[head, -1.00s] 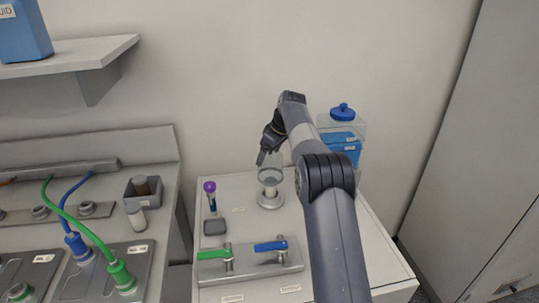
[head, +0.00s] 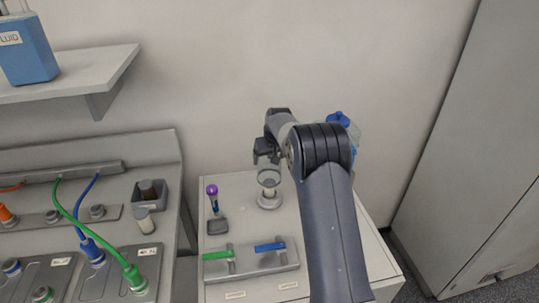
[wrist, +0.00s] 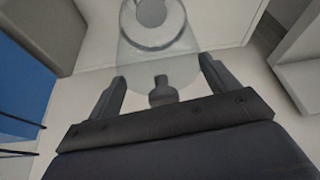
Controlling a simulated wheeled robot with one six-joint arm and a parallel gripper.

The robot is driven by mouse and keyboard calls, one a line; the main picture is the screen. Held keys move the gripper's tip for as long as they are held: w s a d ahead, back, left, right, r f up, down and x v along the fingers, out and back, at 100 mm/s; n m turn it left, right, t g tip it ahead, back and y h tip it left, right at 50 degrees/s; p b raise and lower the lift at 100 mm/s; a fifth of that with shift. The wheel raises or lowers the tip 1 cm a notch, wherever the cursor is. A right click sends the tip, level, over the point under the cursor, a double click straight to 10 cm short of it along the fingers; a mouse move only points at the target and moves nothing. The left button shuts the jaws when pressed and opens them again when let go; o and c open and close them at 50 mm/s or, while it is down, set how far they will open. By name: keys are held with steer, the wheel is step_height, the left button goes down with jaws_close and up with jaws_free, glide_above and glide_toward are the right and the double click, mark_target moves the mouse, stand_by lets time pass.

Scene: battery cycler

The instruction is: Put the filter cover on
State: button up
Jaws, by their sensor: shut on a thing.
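My gripper (head: 265,158) is above the cabinet top, over the filter stand. In the wrist view my gripper (wrist: 163,88) has its fingers on either side of the clear cover (wrist: 135,60), with a dark knob (wrist: 162,92) between them. It is shut on this cover. The filter base (head: 269,202) is a round pale stand on the cabinet. A clear, cup-like outline (head: 268,181) shows just above it, below the fingers. A grey round part shows through the clear wall in the wrist view. I cannot tell whether the cover touches the base.
A valve panel (head: 258,264) with green and blue handles stands in front of the filter. A purple-topped tool (head: 212,191) stands to the left. A blue-lidded container (head: 340,119) is partly hidden behind my arm. The wall is close behind.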

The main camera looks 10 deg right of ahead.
mark_target(269, 180)
steer(key=shift+f+b, duration=3.25)
steer(key=shift+f, duration=1.7)
steer(key=shift+f+b, duration=0.25)
steer(key=shift+b, duration=0.2)
steer(key=o, duration=1)
steer(key=shift+r+p, duration=2.05)
steer(key=shift+r, duration=1.5)
